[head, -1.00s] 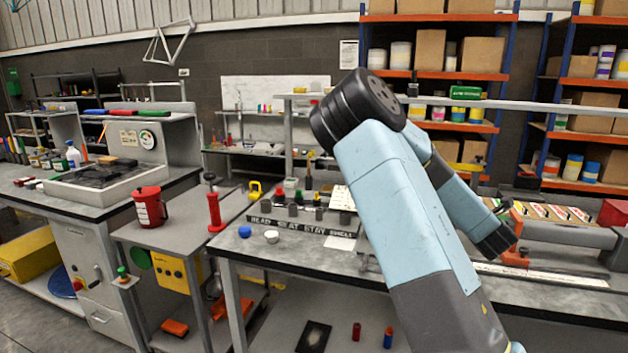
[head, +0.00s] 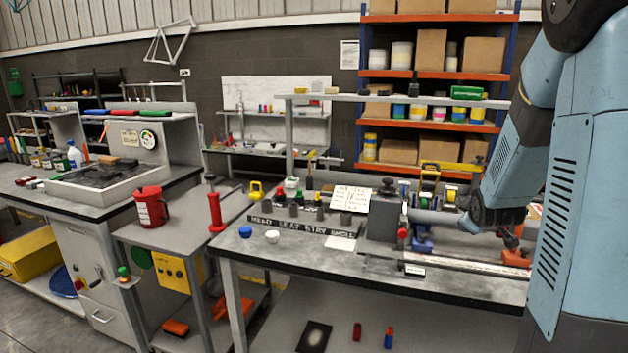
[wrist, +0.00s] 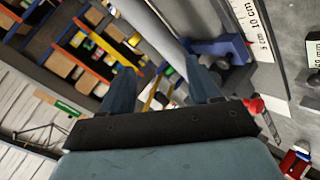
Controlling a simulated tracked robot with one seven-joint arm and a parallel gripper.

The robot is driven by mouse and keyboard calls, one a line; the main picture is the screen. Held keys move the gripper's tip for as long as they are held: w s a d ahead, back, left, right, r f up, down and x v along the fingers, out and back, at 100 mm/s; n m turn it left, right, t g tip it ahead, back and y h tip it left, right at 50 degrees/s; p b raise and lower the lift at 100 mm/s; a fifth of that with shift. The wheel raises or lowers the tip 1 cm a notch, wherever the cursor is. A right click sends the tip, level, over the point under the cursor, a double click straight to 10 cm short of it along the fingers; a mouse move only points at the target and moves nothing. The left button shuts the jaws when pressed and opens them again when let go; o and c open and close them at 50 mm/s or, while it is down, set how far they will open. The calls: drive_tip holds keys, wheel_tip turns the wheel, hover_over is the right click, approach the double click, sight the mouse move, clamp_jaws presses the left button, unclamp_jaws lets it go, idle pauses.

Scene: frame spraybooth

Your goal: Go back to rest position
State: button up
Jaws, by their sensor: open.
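My gripper (wrist: 160,84) shows in the wrist view as two dark blue fingers spread apart with nothing between them. It is open. Beyond the fingers are a grey tube (wrist: 150,28) and a blue clamp (wrist: 222,48), partly hidden. In the head view my arm stands at the right side, with a dark joint low over the right end of the workbench (head: 300,262). I cannot make out my fingers in the head view.
The bench carries a grey fixture block (head: 384,218), a red knob (head: 403,234), a lettered strip (head: 300,226) and an open booklet (head: 352,198). A red can (head: 151,207) stands on the left side table. Shelving (head: 430,74) stands behind. The bench's front middle is mostly clear.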

drive_tip(key=s+a+r+m+g+y, duration=0.1)
drive_tip(key=s+a+r+m, duration=0.1)
drive_tip(key=s+a, duration=0.4)
drive_tip(key=s+a+r+m+g+y, duration=0.1)
drive_tip(key=s+a+r, duration=0.4)
drive_tip(key=s, duration=0.8)
drive_tip(key=s+a+r+m+g+y, duration=0.1)
drive_tip(key=s+a+r+m+g, duration=0.2)
drive_tip(key=s, duration=0.7)
drive_tip(key=shift+s+a+r+m+y, duration=0.3)
drive_tip(key=shift+a+r+m, duration=0.6)
drive_tip(key=shift+a, duration=1)
drive_tip(key=shift+f, duration=0.15)
drive_tip(key=shift+c, duration=0.2)
